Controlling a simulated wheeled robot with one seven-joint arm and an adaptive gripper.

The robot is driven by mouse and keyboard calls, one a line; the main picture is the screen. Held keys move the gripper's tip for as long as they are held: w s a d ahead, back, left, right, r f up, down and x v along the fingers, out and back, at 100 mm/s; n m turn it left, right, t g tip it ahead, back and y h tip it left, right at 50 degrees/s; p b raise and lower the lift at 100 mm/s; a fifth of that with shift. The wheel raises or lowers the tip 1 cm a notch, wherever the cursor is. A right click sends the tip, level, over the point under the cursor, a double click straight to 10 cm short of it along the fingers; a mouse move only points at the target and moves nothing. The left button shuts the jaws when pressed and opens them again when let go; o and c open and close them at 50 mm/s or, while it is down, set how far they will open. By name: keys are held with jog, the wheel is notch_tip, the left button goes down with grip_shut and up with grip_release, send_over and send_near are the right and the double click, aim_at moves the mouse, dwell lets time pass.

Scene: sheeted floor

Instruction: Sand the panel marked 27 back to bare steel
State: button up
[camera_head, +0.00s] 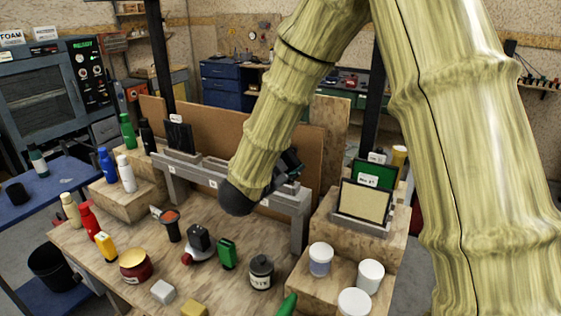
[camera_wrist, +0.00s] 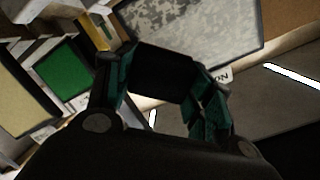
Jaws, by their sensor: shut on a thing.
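My gripper (camera_wrist: 160,78) is shut on a dark block (camera_wrist: 165,70), seen between its teal fingers in the wrist view. In the head view my gripper (camera_head: 288,165) is mostly hidden behind my arm, above the grey rail. A patchy grey-and-white panel (camera_wrist: 205,30) lies beyond the block in the wrist view; I cannot tell whether they touch. A cream panel (camera_head: 365,201) and a green panel (camera_head: 374,173) stand in holders at the right, and a black panel (camera_head: 179,136) stands at the left. Their small labels are too blurred to read, so I cannot tell which is 27.
The wooden bench (camera_head: 215,283) carries several bottles, jars and small tools. A grey rail (camera_head: 170,181) crosses its back. White tubs (camera_head: 370,276) stand on the front right block. A blue table (camera_head: 62,190) is at the left.

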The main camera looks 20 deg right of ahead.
jog(key=shift+s+d, duration=0.35)
jog(key=shift+s, duration=0.15)
jog(key=shift+a, duration=0.1)
jog(key=shift+v, duration=2.95)
jog(key=shift+v, duration=1.5)
